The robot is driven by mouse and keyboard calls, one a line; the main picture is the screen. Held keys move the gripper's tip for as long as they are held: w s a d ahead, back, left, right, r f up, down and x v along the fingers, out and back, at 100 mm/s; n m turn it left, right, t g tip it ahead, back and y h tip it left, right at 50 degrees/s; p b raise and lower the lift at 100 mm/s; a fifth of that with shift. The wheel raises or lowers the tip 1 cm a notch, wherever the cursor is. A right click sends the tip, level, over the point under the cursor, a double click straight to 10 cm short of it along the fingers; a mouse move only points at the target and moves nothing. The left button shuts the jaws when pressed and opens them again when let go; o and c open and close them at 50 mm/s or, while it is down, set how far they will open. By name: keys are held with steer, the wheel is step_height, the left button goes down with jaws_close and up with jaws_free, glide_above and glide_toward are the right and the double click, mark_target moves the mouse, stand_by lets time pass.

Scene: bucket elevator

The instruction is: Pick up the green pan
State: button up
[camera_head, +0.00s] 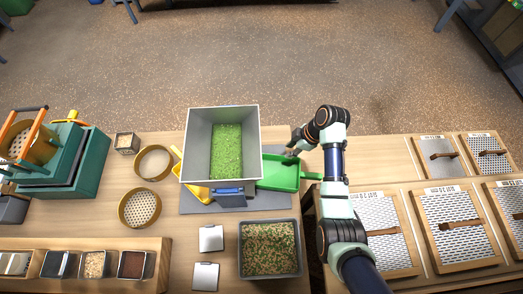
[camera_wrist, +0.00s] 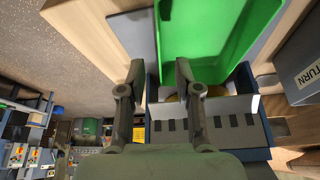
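The green pan (camera_head: 280,174) lies on the table at the right of a grey bin, partly hidden by that bin, with its handle pointing right. My gripper (camera_head: 292,151) is over the pan's far right corner in the head view. In the wrist view, the green pan (camera_wrist: 215,30) fills the top middle. My gripper's two fingers (camera_wrist: 160,68) stand apart there, with the pan's edge showing between them and the right finger overlapping the pan. Whether the fingers touch the pan cannot be told.
The grey bin (camera_head: 193,150) holds green grains and stands close beside the pan. A yellow pan (camera_head: 197,192) shows at its left. A dark tray (camera_head: 243,270) of mixed grains is nearer. Sieve panels (camera_head: 455,225) lie at the right and a green machine (camera_head: 85,170) at the left.

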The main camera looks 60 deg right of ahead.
mark_target(283, 157)
steer(key=shift+w, duration=0.1)
steer(key=shift+f, duration=0.3)
steer(key=shift+w+f, duration=0.1)
steer(key=shift+f, duration=0.85)
steer(key=b+x, duration=0.1)
steer(key=x, duration=0.4)
steer(key=shift+f+b, duration=0.1)
steer(key=shift+b, duration=0.25)
jaws_close()
